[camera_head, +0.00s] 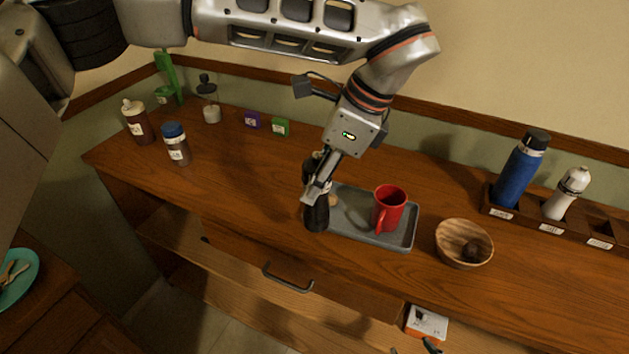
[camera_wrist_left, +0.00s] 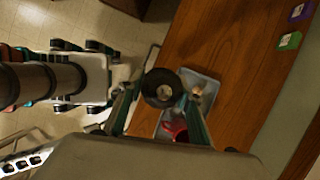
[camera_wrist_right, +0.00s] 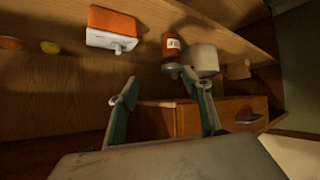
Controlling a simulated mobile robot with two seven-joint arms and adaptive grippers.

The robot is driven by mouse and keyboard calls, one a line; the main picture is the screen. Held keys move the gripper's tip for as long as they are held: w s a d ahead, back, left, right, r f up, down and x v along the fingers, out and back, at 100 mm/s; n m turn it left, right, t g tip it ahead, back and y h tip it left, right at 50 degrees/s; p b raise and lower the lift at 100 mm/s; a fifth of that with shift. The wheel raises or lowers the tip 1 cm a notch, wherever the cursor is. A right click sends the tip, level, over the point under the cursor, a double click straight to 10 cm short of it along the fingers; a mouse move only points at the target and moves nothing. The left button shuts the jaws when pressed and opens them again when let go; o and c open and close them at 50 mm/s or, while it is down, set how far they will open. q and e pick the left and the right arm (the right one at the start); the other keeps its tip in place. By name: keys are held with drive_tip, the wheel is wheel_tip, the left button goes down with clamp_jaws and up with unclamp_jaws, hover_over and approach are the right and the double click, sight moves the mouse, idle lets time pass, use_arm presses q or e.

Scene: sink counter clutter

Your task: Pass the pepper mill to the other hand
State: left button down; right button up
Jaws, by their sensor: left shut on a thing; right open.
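The pepper mill (camera_head: 316,216) is dark and roughly upright at the left end of the grey tray in the head view. My left gripper (camera_head: 318,190) is shut on it from above; its fingers hide part of the mill. In the left wrist view the mill's round dark end (camera_wrist_left: 162,88) shows between the fingers. I cannot tell whether its base touches the counter.
A grey tray (camera_head: 355,234) with a red mug (camera_head: 388,208) is beside the mill. A wooden bowl (camera_head: 463,243) stands to the right, then a rack (camera_head: 525,222) with a blue bottle (camera_head: 520,172). An orange-and-white box (camera_head: 427,322) sits lower, near my right fingertips.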

wheel_tip(320, 180, up, 9)
drive_tip(key=s+a+n+g, duration=0.2)
drive_tip(key=s+a+n, duration=0.1)
drive_tip(key=n, duration=0.3)
drive_tip(key=w+a+r+n+y, duration=0.2)
drive_tip(key=a+r+n+y, duration=0.15)
drive_tip(key=a, duration=0.25)
drive_tip(key=w+a+r+n+y, duration=0.2)
drive_tip(key=w+a+r+n, duration=0.1)
drive_tip(key=a+r, duration=0.25)
drive_tip(key=g+y, duration=0.3)
drive_tip(key=g, duration=0.4)
approach(317, 202)
drive_tip(key=w+f, duration=0.2)
drive_tip(key=shift+m, duration=0.45)
drive_tip(key=x, duration=1.1)
drive_tip(key=shift+r, duration=0.1)
